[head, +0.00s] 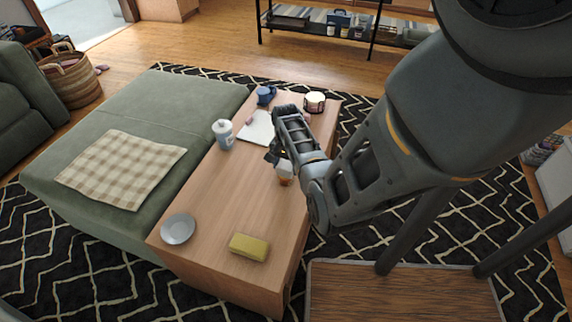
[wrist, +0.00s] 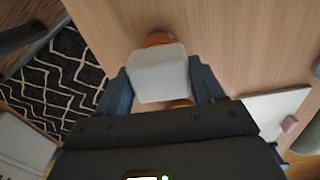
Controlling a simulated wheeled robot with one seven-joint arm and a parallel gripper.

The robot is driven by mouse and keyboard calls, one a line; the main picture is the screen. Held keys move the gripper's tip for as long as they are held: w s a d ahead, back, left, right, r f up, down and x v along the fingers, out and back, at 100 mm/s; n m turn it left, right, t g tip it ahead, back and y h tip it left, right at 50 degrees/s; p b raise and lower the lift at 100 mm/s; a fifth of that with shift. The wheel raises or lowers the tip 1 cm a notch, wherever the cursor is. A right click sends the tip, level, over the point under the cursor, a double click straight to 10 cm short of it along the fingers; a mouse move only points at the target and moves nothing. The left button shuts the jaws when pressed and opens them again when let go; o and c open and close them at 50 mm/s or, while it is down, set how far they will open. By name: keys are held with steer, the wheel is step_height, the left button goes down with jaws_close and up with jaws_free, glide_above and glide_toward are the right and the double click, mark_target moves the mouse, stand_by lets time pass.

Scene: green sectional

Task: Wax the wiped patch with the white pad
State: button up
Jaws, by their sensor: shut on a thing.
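The white pad (wrist: 160,72), a squarish block with rounded corners, is between the two fingers of my gripper (wrist: 160,88) in the wrist view. My gripper is shut on it. An orange thing (wrist: 159,38) shows past the pad's edges; I cannot tell whether it touches the pad. In the head view my gripper (head: 275,156) is over the right half of the wooden table (head: 225,195), with white and orange showing just below it. I cannot make out a wiped patch on the wood.
On the table are a yellow sponge (head: 249,246), a grey dish (head: 178,229), a white bottle (head: 223,133), a blue mug (head: 266,94), a candle jar (head: 314,102) and a white sheet (head: 257,129). A green ottoman (head: 120,115) adjoins its left side. The table's near middle is clear.

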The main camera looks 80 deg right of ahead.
mark_target(286, 164)
steer(key=shift+r+p, duration=3.15)
steer(key=shift+r, duration=0.3)
steer(key=shift+w, duration=0.1)
